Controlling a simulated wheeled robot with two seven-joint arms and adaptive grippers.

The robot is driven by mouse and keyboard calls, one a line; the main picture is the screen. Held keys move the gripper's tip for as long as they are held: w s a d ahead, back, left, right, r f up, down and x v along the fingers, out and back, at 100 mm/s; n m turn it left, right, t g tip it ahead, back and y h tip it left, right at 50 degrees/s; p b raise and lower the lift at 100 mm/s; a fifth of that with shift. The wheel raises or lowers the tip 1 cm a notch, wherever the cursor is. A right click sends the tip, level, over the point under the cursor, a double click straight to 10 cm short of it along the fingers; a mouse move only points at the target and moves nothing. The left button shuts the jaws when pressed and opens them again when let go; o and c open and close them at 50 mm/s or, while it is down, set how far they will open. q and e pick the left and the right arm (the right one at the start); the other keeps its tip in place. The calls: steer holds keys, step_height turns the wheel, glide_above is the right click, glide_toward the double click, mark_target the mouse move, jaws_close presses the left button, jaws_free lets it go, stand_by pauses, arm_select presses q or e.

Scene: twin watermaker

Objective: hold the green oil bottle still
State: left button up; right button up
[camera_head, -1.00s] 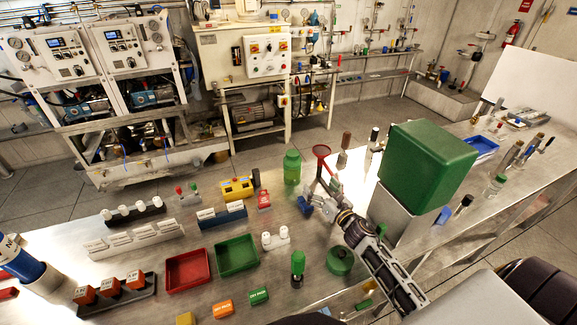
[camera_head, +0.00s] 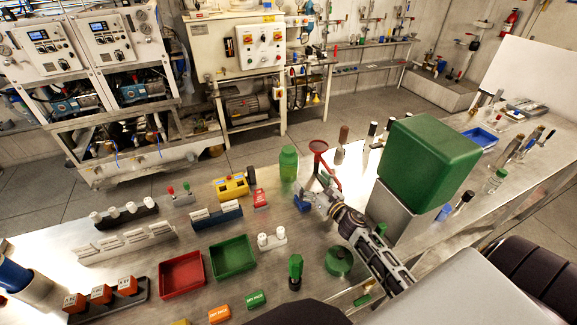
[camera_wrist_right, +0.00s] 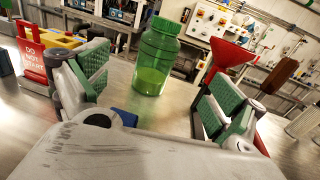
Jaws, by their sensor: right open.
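The green oil bottle (camera_head: 288,163) stands upright on the metal bench, left of the red funnel. In the wrist view the right gripper (camera_wrist_right: 152,90) is open, with green pads on both fingers. The bottle shows between the fingers but farther off, and no contact is visible. My left gripper is not in view.
A red funnel (camera_head: 318,146) on a stand is just right of the bottle. A red "do not start" tag (camera_head: 260,198) and a yellow box (camera_head: 231,186) are to its left. A blue item (camera_head: 302,203) lies by the gripper. A large green box (camera_head: 425,165) stands right.

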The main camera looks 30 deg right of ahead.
glide_toward(291, 151)
steer(key=shift+w+a+f, duration=0.1)
steer(key=shift+w+f, duration=1.05)
steer(key=shift+f, duration=0.05)
steer(key=shift+w+a+f, duration=0.15)
steer(key=shift+w+f, duration=1.05)
steer(key=shift+w+a, duration=0.15)
steer(key=shift+w, duration=1.2)
steer(key=shift+w+a, duration=0.15)
steer(key=shift+w, duration=1.25)
steer(key=shift+c, duration=0.4)
steer(key=shift+r, duration=0.1)
steer(key=c, duration=1.4)
steer(key=shift+o, duration=0.2)
steer(key=shift+r, duration=0.15)
steer(key=shift+r+p, duration=1.95)
steer(key=shift+r, duration=0.7)
step_height(291, 151, up, 2)
steer(key=shift+r+p, duration=0.1)
steer(key=shift+p, duration=0.25)
steer(key=shift+r, duration=1.05)
